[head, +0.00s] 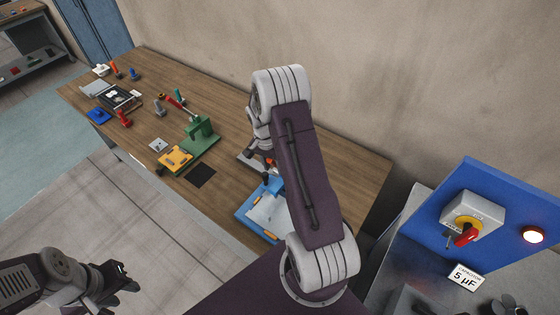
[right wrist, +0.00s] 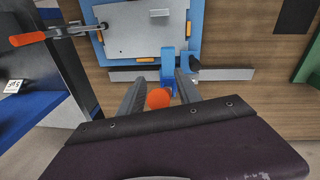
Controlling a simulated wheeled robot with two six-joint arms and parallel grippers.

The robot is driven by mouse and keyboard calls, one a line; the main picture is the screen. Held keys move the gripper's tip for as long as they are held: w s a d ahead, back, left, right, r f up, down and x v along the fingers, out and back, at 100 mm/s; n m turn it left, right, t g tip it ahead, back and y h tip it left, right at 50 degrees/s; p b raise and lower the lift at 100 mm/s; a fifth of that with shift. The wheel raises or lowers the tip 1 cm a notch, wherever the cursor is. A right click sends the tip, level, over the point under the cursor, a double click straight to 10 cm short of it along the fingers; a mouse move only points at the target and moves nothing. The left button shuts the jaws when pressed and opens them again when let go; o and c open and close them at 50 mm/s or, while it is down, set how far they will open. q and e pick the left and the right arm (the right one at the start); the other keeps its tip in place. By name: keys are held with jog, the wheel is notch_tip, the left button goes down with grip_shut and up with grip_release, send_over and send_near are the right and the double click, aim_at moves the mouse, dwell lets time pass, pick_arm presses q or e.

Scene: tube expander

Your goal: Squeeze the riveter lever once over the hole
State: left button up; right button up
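A grey metal plate (right wrist: 130,30) lies in a blue fixture (right wrist: 195,30), which also shows in the head view (head: 247,212). A blue clamp-like part with an orange knob (right wrist: 158,98) stands at the fixture's near edge. My right gripper (right wrist: 160,92) is open, its fingers on either side of the knob with gaps visible. An orange-handled lever tool (right wrist: 28,39) reaches from the left over the plate corner; I cannot tell whether it is the riveter. My left gripper (head: 122,279) is open and empty, off the bench.
The wooden bench (head: 330,160) carries a green fixture (head: 202,132) with a yellow block (head: 175,158), a black mat (head: 200,176) and several small tools further left. A blue panel with a red switch (head: 467,236) stands at right, close to my right arm.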

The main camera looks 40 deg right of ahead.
jog(key=shift+w, duration=0.1)
jog(key=shift+w+a+r+p, duration=0.1)
jog(key=shift+a+r+p, duration=0.1)
jog(key=shift+r+p, duration=1.35)
jog(key=shift+w+a+r+p, duration=0.1)
jog(key=shift+a+r+p, duration=0.1)
jog(key=shift+r+p, duration=1.3)
jog(key=shift+r+b, duration=0.4)
jog(key=shift+b, duration=0.15)
jog(key=s+a+f+n+t+y+b, duration=0.1)
jog(key=s+a+f+n+t+b, duration=0.1)
jog(key=s+a+f+n+b, duration=1)
jog(key=s+a+f+b, duration=0.1)
jog(key=a+f+b, duration=0.2)
jog(key=b, duration=0.8)
jog(key=shift+s+a+f+n, duration=0.2)
jog(key=shift+s+a+n, duration=0.1)
jog(key=shift+a, duration=0.3)
